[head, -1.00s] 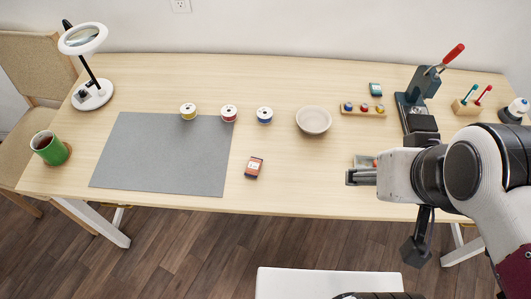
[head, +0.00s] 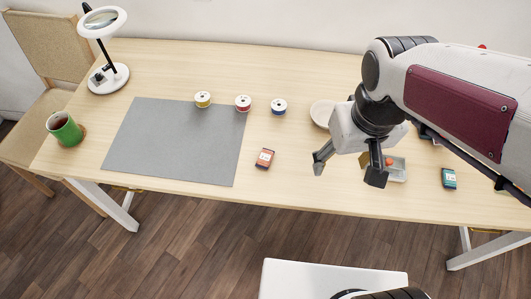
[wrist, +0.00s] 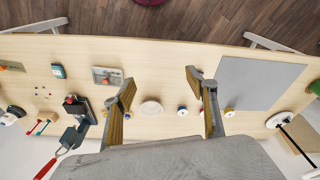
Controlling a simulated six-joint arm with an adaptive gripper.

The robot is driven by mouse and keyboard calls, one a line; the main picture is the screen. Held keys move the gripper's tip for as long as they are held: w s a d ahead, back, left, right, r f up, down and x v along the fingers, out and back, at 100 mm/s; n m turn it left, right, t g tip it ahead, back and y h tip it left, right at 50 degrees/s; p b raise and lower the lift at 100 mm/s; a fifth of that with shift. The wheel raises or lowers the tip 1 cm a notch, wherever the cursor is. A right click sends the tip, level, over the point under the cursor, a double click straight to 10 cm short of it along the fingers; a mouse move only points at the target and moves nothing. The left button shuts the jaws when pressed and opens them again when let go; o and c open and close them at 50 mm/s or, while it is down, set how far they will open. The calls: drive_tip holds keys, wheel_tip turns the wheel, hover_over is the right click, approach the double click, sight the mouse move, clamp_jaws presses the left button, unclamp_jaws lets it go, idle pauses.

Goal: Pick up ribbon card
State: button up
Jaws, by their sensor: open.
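A small red-orange card with a dark edge (head: 264,158) lies flat on the table just right of the grey mat in the head view. A similar teal card (head: 448,178) lies near the front right; it also shows in the wrist view (wrist: 58,71). I cannot tell from their faces which is a ribbon card. My gripper (head: 347,170) is open and empty above the table, right of the red-orange card and left of the tray. There the red-orange card seems hidden behind a finger.
Three thread spools (head: 243,103) stand behind the red-orange card. A bowl (head: 321,112) is partly covered by my arm. A tray with an orange item (head: 398,174) lies right of my gripper. The grey mat (head: 175,140), green mug (head: 63,129) and magnifier lamp (head: 108,80) are at left.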

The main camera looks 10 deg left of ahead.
drive_tip(key=w+a+f+n+g, duration=0.2)
drive_tip(key=w+a+f+n, duration=0.2)
drive_tip(key=w+a+f, duration=0.25)
drive_tip(key=n, duration=0.7)
hover_over(262, 155)
drive_tip(key=shift+h, duration=0.3)
drive_tip(key=f, duration=1)
drive_tip(key=shift+s+d+f, duration=0.1)
drive_tip(key=shift+s+f, duration=0.15)
drive_tip(key=shift+f, duration=0.15)
drive_tip(key=shift+w, duration=0.2)
drive_tip(key=shift+n, duration=0.6)
drive_tip(key=shift+f, duration=1.25)
